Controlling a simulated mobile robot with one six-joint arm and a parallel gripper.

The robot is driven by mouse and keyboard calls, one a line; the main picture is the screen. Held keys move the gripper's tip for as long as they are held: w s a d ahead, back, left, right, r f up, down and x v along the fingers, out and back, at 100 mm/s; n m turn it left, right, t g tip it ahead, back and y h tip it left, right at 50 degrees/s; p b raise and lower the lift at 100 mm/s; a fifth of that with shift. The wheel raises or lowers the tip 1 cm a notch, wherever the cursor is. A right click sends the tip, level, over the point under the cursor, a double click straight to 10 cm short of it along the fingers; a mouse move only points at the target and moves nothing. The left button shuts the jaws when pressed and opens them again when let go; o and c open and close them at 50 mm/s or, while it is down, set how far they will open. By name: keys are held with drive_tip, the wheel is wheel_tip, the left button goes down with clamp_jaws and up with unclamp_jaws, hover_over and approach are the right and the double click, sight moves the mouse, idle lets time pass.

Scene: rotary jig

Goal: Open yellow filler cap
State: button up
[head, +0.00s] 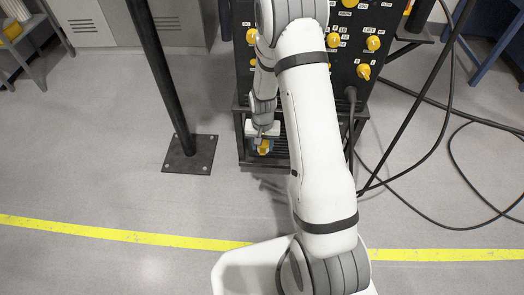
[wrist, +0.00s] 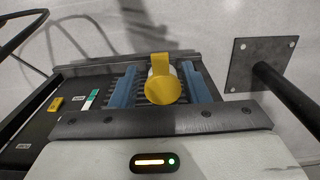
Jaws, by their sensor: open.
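The yellow filler cap (wrist: 161,88) has a round face and a flat tab at its top edge, with a pale neck partly visible behind it. In the wrist view it lies between the two blue fingers of my gripper (wrist: 159,70). The fingers are apart, one on each side of the cap, and I see no clear contact. In the head view my gripper (head: 262,143) is low at the front of the black panel unit, and the yellow cap (head: 264,149) shows small at its tip. My arm hides part of the unit.
The black panel unit (head: 343,75) carries several yellow knobs. A dark post on a square base plate (head: 190,155) stands to its left; the plate (wrist: 262,65) also shows in the wrist view. Black cables (head: 410,190) lie on the right floor.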

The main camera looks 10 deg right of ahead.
drive_tip(key=shift+f+b, duration=0.3)
drive_tip(key=shift+f, duration=0.9)
clamp_jaws()
